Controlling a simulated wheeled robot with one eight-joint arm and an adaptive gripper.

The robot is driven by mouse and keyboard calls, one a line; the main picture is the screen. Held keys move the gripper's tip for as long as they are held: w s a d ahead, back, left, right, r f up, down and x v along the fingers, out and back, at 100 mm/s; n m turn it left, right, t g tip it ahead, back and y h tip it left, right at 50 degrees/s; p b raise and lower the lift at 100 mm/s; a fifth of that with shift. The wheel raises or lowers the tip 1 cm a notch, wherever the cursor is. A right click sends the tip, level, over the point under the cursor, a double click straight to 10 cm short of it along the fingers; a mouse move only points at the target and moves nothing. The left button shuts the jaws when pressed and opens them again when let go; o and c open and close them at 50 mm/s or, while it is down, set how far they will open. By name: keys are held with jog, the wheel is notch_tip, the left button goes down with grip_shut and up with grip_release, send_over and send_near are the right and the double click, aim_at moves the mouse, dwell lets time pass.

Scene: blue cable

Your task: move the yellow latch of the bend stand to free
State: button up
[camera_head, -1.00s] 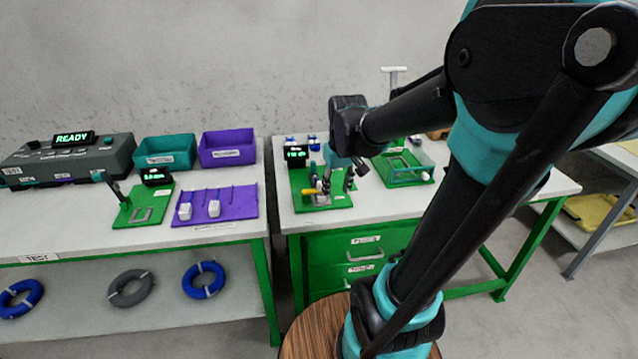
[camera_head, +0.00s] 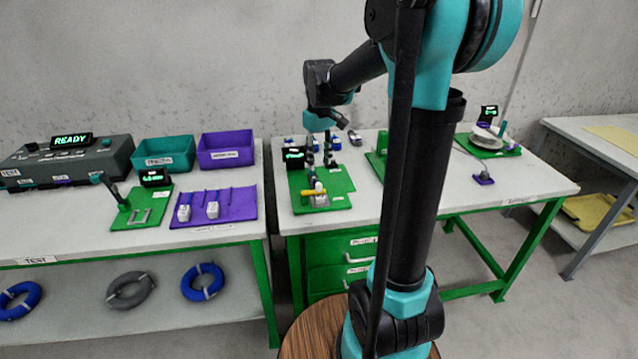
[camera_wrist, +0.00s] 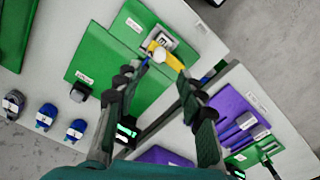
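The bend stand is a green plate (camera_head: 335,181) on the right-hand bench, with a small grey metal fixture near its front. The yellow latch (camera_head: 314,190) lies across that fixture. In the wrist view the yellow latch (camera_wrist: 173,62) angles beside a white round post, beyond my fingertips. My gripper (camera_head: 320,158) is above the back part of the plate, behind the latch and apart from it. Its two dark fingers are spread with nothing held between them, and in the wrist view my gripper (camera_wrist: 158,80) points toward the latch.
A small display (camera_head: 293,155) stands at the plate's back left. Several blue and grey connectors (camera_wrist: 45,116) lie behind the plate. Another green fixture (camera_head: 376,165) stands to the right, partly behind my arm. A purple tray (camera_head: 232,211) is on the left bench, across a gap.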

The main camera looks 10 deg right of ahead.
aim_at(319, 184)
notch_tip(319, 184, down, 9)
dwell(0.3)
grip_shut()
dwell(0.3)
